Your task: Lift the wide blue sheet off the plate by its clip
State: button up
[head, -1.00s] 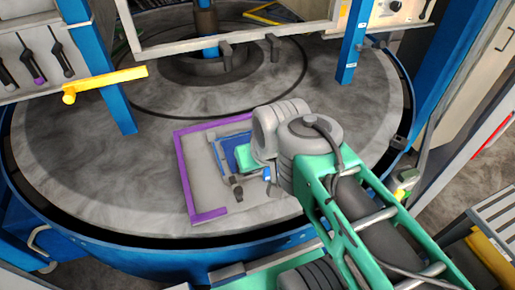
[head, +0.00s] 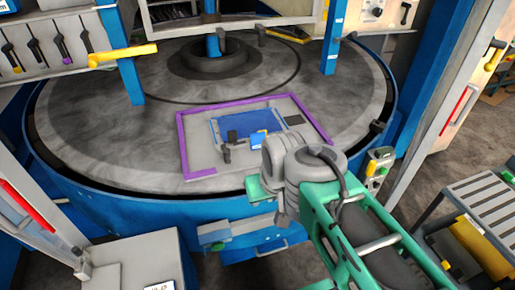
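The wide blue sheet (head: 222,123) lies on a pale grey plate (head: 196,158) with a purple border, near the front of the round grey table. My gripper (head: 230,144) is low over the front part of the sheet, reaching in from the right. Two dark finger-like pieces show at its left end, with a bright blue part (head: 259,139) beside them. Whether they touch the sheet is unclear. I cannot make out the clip, and cannot tell if the fingers are closed on anything. My wrist covers the plate's front right part.
A small dark flat patch (head: 293,120) lies on the plate, right of the sheet. A yellow handle (head: 122,54) juts out at upper left. Blue posts (head: 334,40) stand around the table. A grey slatted stand (head: 480,205) is at the right. The table's left side is clear.

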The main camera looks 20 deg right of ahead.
aim_at(249, 120)
jog(key=k, duration=0.9)
jog(key=z, duration=0.35)
jog(key=i, duration=1.8)
jog(key=u, duration=1.6)
